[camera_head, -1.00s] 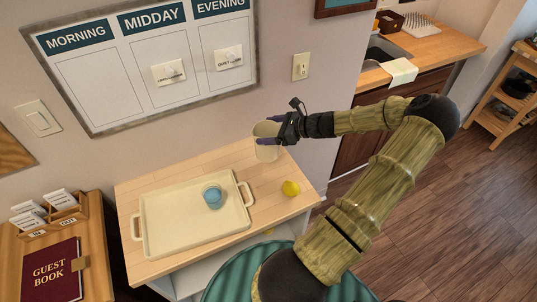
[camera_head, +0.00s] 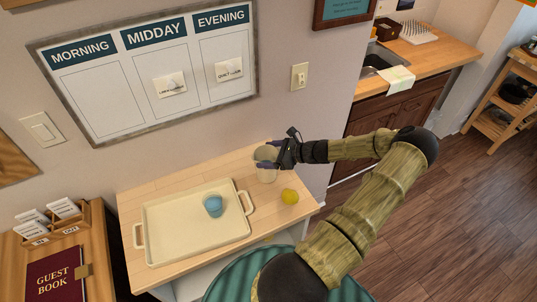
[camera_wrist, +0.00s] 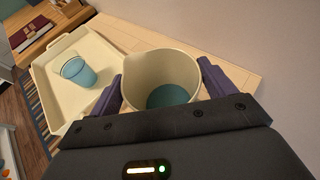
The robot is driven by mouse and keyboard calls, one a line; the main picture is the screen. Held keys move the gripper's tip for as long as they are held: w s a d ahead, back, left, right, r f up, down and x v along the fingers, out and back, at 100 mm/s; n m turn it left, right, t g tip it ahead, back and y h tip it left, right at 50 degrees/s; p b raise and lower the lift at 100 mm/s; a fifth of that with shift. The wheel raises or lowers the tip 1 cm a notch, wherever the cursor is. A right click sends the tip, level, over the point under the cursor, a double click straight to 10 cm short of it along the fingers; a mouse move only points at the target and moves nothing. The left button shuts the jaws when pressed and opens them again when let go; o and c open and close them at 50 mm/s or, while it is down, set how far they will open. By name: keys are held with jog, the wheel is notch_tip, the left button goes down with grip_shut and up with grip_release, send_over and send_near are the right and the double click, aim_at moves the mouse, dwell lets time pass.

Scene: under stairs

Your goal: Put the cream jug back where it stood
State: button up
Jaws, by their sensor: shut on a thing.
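The cream jug (camera_head: 267,176) is between the fingers of my gripper (camera_head: 268,163), above the back right part of the wooden tabletop. In the wrist view my gripper (camera_wrist: 161,88) is shut on the jug (camera_wrist: 150,66), with one dark purple finger on each side. The jug looks upright, and its open mouth shows a teal round area at the bottom. I cannot tell whether its base touches the wood.
A cream tray (camera_head: 160,249) with a blue cup (camera_head: 213,206) lies left of the jug. A yellow lemon (camera_head: 289,196) sits close in front and to the right. The wall with the schedule board (camera_head: 150,65) rises close behind. Bare wood lies between tray and jug.

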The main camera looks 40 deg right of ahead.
jog(key=shift+f, duration=0.35)
jog(key=o, duration=1.8)
jog(key=shift+c, duration=0.2)
jog(key=b+v, duration=0.5)
jog(key=v, duration=0.7)
